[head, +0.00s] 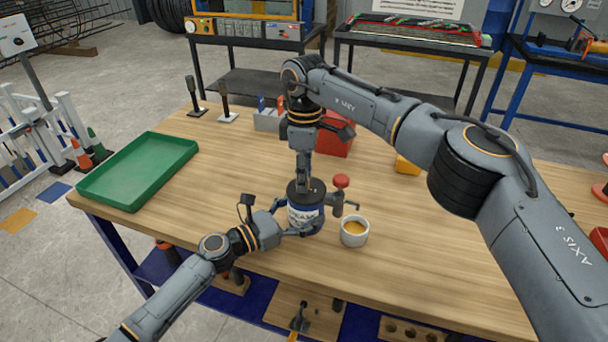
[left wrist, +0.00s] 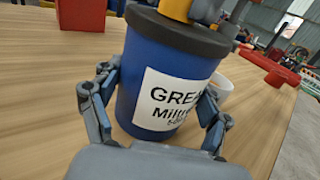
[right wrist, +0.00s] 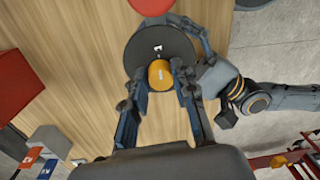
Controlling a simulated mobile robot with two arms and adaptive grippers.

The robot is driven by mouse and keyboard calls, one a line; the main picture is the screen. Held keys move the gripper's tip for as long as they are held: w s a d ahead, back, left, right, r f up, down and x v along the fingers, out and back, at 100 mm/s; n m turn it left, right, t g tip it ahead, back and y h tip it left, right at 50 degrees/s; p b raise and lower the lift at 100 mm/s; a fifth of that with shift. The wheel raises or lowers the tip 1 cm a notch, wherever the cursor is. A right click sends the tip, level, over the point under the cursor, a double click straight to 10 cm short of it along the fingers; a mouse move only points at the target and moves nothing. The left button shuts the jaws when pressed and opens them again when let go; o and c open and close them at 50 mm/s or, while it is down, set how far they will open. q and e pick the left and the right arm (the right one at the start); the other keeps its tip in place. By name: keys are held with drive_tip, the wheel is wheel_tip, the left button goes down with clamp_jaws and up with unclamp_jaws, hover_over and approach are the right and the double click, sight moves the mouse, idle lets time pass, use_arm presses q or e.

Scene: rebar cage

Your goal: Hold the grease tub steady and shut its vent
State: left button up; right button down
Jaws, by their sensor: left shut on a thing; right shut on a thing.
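The grease tub (head: 304,217) is a dark blue cylinder with a white label and a black lid, upright on the wooden table. In the left wrist view the tub (left wrist: 160,100) stands between the fingers of my left gripper (head: 291,230), which is shut on its sides. In the right wrist view a small orange vent cap (right wrist: 160,74) sits on the black lid (right wrist: 166,46). My right gripper (right wrist: 161,88) comes down from above, shut on the cap. In the head view the cap is hidden by my right gripper.
A white cup (head: 354,236) with amber contents stands close right of the tub. A red-topped fitting (head: 341,181) is just behind it. A green tray (head: 138,170) lies at the left. A red bin (head: 336,143) and yellow block (head: 406,166) are farther back.

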drive_tip(key=shift+n, duration=0.3)
drive_tip(key=n, duration=0.3)
drive_tip(key=shift+w+n, duration=0.1)
drive_tip(key=shift+n, duration=0.3)
drive_tip(key=n, duration=0.4)
drive_tip(key=shift+a+n, duration=0.1)
drive_tip(key=shift+n, duration=0.2)
drive_tip(key=n, duration=0.8)
drive_tip(key=shift+a+n, duration=0.1)
drive_tip(key=shift+n, duration=0.2)
drive_tip(key=c, duration=1.1)
unclamp_jaws()
drive_tip(key=shift+o, duration=0.2)
drive_tip(key=shift+r, duration=0.15)
